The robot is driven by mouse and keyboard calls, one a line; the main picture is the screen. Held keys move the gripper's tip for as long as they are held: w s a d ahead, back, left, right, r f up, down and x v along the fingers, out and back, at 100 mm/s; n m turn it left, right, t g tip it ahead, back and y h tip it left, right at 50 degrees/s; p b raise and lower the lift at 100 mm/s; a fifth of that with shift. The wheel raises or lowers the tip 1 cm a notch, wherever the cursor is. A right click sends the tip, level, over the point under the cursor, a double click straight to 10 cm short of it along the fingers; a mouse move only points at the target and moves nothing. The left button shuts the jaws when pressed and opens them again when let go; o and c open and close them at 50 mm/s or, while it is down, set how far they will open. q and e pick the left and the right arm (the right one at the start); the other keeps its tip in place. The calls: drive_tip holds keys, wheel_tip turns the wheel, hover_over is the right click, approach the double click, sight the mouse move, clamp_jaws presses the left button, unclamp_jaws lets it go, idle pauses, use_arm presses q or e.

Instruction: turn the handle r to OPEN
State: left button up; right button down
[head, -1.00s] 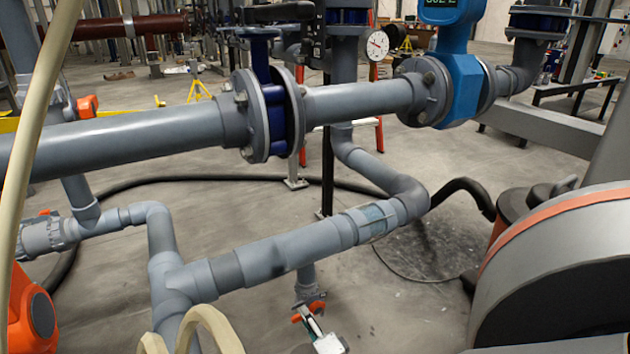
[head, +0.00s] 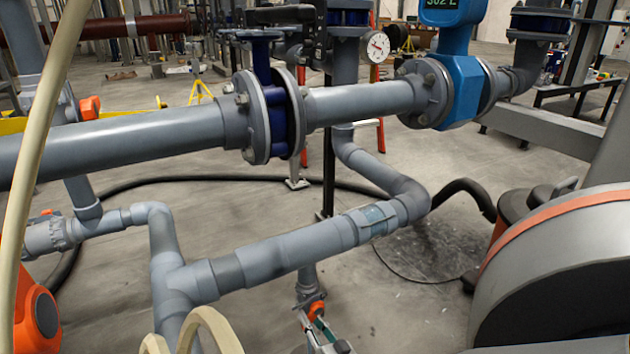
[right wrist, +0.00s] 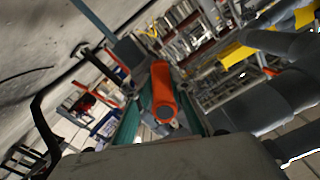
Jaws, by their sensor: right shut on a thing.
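The orange handle (head: 317,307) sits on a small valve below the grey pipe, low in the middle of the head view. In the right wrist view the orange handle (right wrist: 162,90) stands between the two teal finger pads, with its rounded end toward the camera. My right gripper (head: 322,326) is at the handle and shut on it; it also shows in the right wrist view (right wrist: 160,118). The head view cuts off the rest of the right gripper at its lower edge. My left gripper is not in view.
A grey pipe (head: 290,250) runs just above the handle, and a thicker flanged pipe (head: 130,142) crosses higher up. A large rounded grey housing (head: 560,275) stands at the right. Bare concrete floor (head: 410,310) lies between the handle and the housing.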

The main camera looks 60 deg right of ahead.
drive_tip(key=shift+s+d+n, duration=0.25)
drive_tip(key=shift+d+n, duration=0.45)
drive_tip(key=shift+n, duration=0.4)
drive_tip(key=n, duration=0.1)
drive_tip(key=d+n, duration=0.1)
drive_tip(key=n, duration=0.2)
drive_tip(key=shift+s+d, duration=0.2)
drive_tip(key=shift+s, duration=0.05)
drive_tip(key=c, duration=1.5)
unclamp_jaws()
drive_tip(key=shift+r, duration=0.1)
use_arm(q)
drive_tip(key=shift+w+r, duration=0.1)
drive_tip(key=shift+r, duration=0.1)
use_arm(e)
drive_tip(key=shift+a, duration=0.15)
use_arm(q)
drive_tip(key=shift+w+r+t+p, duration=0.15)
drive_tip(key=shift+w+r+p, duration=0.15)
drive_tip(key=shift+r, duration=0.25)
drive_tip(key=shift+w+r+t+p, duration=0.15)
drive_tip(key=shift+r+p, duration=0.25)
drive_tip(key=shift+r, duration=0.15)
use_arm(e)
drive_tip(key=v, duration=0.7)
drive_tip(key=shift+a+f, duration=0.15)
drive_tip(key=shift+f, duration=0.05)
drive_tip(key=shift+s, duration=0.15)
